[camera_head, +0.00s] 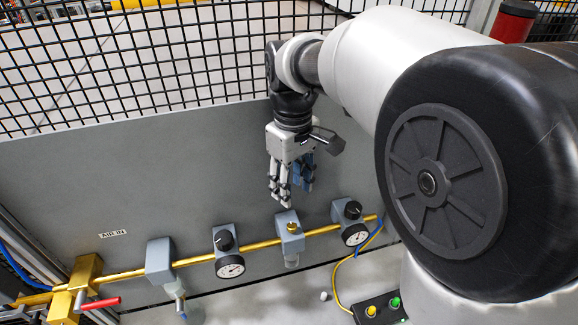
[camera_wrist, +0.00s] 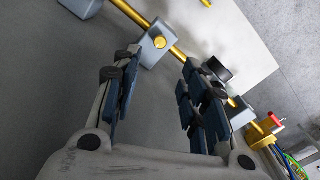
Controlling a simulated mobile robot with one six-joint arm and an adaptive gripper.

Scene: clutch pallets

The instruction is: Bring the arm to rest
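My arm reaches from the right side of the head view toward the grey back panel. My gripper (camera_head: 293,196) hangs at its end, pointing down, above the brass pipe and in front of the panel. In the wrist view the two dark-padded fingers of my gripper (camera_wrist: 160,64) stand well apart with nothing held between them. A grey block with a brass cap (camera_head: 291,228) sits on the pipe just below the fingertips in the head view. The same block seems to show beyond the fingers in the wrist view (camera_wrist: 155,45).
The brass pipe (camera_head: 196,261) carries two gauges (camera_head: 230,266) (camera_head: 355,235), and a red-handled valve (camera_head: 98,304) is at left. A black mesh fence (camera_head: 150,60) stands above the grey panel (camera_head: 130,190). A button box (camera_head: 380,311) with yellow and green buttons is at lower right.

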